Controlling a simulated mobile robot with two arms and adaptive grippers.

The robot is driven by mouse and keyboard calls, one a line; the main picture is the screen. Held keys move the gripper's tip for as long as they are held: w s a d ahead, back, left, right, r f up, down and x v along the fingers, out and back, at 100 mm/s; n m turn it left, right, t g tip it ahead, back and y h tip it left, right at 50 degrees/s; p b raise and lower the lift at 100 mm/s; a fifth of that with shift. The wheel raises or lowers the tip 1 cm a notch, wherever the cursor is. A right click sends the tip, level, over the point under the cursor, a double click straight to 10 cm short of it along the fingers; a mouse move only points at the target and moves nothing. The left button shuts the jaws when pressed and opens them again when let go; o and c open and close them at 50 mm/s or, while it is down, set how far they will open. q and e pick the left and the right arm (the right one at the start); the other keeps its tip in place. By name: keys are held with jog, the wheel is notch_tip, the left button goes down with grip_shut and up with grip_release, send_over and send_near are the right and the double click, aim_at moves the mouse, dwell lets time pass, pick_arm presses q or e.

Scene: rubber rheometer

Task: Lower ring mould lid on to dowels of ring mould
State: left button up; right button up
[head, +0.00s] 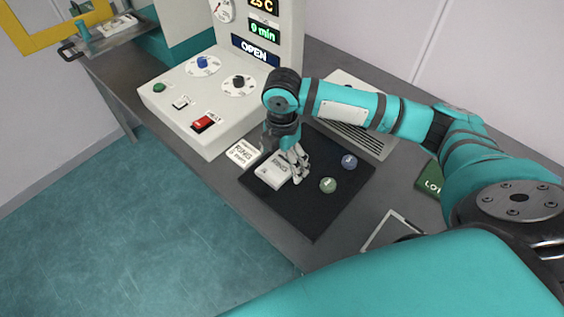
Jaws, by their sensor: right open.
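A pale grey block marked RING (268,180), the ring mould or its lid, sits on the black mat (311,222) near its left edge. I cannot tell at this size whether lid and mould are two stacked pieces, and no dowels can be made out. My right gripper (297,169) is open and points down at the block's right side. Its fingers overlap the block's right end in the picture, and I cannot tell whether they touch it. My left gripper is out of view.
A white card with RING lettering (241,153) lies left of the block. Green (328,186) and blue (349,161) round pieces lie on the mat's right. The control console (206,105) stands behind left, its display reading OPEN. A white-edged frame (386,228) lies front right.

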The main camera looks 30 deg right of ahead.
jog(key=shift+f, duration=0.25)
jog(key=c, duration=1.5)
jog(key=shift+c, duration=0.2)
jog(key=shift+r, duration=0.2)
